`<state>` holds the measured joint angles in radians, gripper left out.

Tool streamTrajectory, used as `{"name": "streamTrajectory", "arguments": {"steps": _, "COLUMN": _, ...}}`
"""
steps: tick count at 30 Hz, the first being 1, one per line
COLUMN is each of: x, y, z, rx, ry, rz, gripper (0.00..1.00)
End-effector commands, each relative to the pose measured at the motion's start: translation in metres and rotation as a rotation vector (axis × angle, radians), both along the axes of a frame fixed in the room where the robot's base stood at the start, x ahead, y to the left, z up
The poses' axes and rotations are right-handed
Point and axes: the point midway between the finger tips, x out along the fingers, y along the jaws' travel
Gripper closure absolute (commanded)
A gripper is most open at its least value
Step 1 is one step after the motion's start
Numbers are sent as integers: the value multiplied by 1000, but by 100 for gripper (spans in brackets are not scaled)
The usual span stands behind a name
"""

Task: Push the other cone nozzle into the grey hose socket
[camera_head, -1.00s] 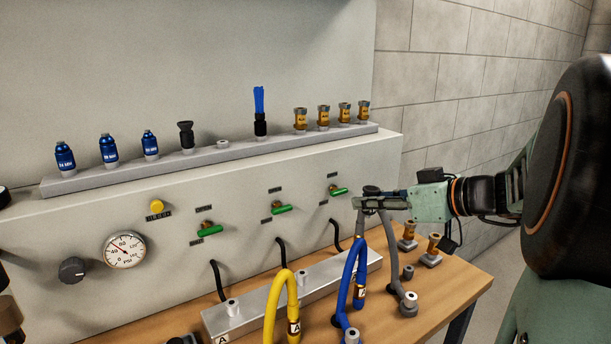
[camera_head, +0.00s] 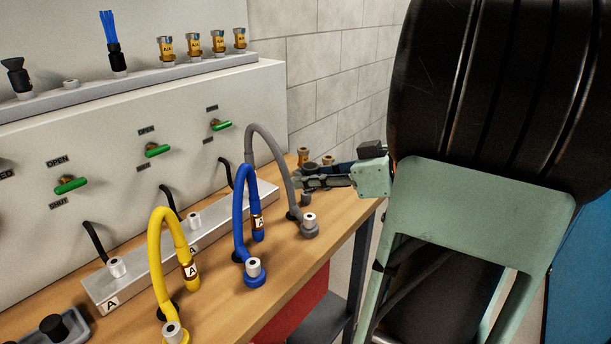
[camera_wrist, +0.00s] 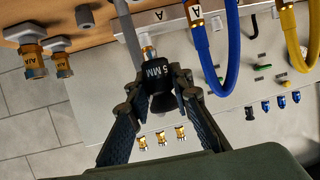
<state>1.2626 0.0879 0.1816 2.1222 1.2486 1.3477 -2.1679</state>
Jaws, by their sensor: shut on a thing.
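My gripper (camera_wrist: 158,92) is shut on a black cone nozzle marked "5 MM" (camera_wrist: 157,74), its two fingers on either side of it in the wrist view. In that view the grey hose (camera_wrist: 125,30) runs just above the nozzle. A pale and brass hose end (camera_wrist: 147,42) lines up with the nozzle's far end; I cannot tell whether they touch. In the head view my gripper (camera_head: 312,178) is beside the arched grey hose (camera_head: 268,136), to its right. The held nozzle is hard to make out there. Another dark cone nozzle (camera_head: 17,80) stands on the shelf.
The blue hose (camera_head: 240,205) and yellow hose (camera_head: 160,250) arch over the bench (camera_head: 225,285) on the left. Brass fittings (camera_head: 303,156) stand on the bench behind my gripper. The shelf holds several brass fittings (camera_head: 192,43), a blue brush (camera_head: 113,45) and an empty peg (camera_head: 70,84).

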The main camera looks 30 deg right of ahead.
Motion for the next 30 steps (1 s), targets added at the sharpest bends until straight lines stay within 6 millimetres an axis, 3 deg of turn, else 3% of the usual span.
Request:
{"name": "streamTrajectory", "arguments": {"steps": 7, "x": 0, "y": 0, "z": -9, "rx": 1, "ry": 0, "rz": 0, "gripper": 100}}
{"name": "streamTrajectory", "arguments": {"steps": 21, "x": 0, "y": 0, "z": -50, "rx": 2, "ry": 1, "rz": -1, "gripper": 100}}
{"name": "streamTrajectory", "arguments": {"steps": 30, "x": 0, "y": 0, "z": -58, "rx": 0, "ry": 0, "rz": 0, "gripper": 100}}
